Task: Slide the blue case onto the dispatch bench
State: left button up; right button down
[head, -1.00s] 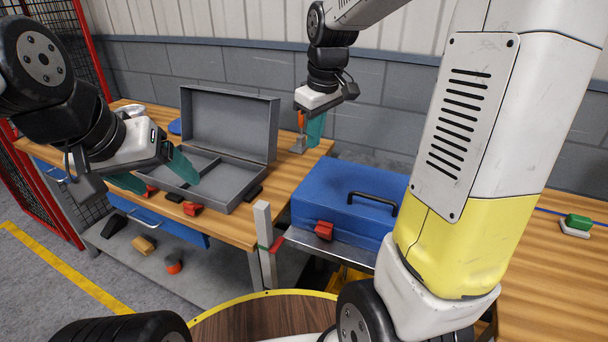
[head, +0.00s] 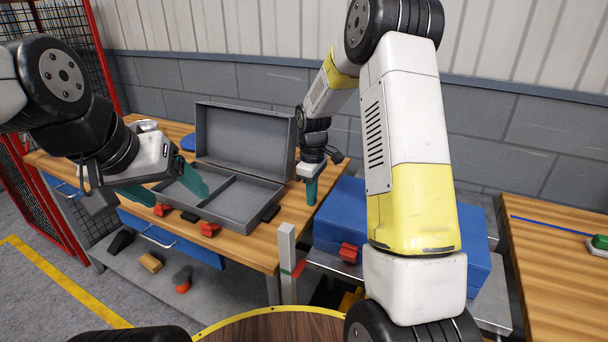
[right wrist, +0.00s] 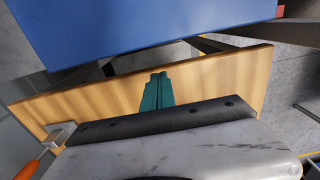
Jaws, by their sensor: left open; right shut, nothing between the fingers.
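The closed blue case (head: 476,245) lies flat on a grey metal support (head: 338,264) between two wooden benches. My right arm covers much of it; a red latch (head: 348,252) shows on its front. My right gripper (head: 311,192) points down near the left bench's right end, left of the case's back corner. In the right wrist view its teal fingers (right wrist: 157,92) are together and empty, apart from the blue case (right wrist: 150,25) in the picture. My left gripper (head: 165,190) is open and empty before the open grey case. I cannot tell which bench is the dispatch bench.
An open grey case (head: 237,200) stands on the left bench (head: 250,246). The right bench (head: 545,240) has a blue line and a green block (head: 600,242). A grey post (head: 287,262) stands near the support's left side. An orange-handled tool (right wrist: 28,170) shows in the wrist view.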

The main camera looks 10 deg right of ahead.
jog(key=s+d, duration=0.1)
jog(key=s+d+f, duration=0.1)
jog(key=d, duration=0.1)
jog(key=shift+s+d, duration=0.15)
jog(key=shift+d, duration=0.05)
jog(key=s+d, duration=1)
jog(key=d, duration=0.6)
jog(key=s+d, duration=1.1)
jog(key=d, duration=0.4)
jog(key=s+d, duration=1.1)
jog(key=d, duration=0.5)
jog(key=shift+s+d, duration=0.1)
jog(key=shift+d, duration=0.2)
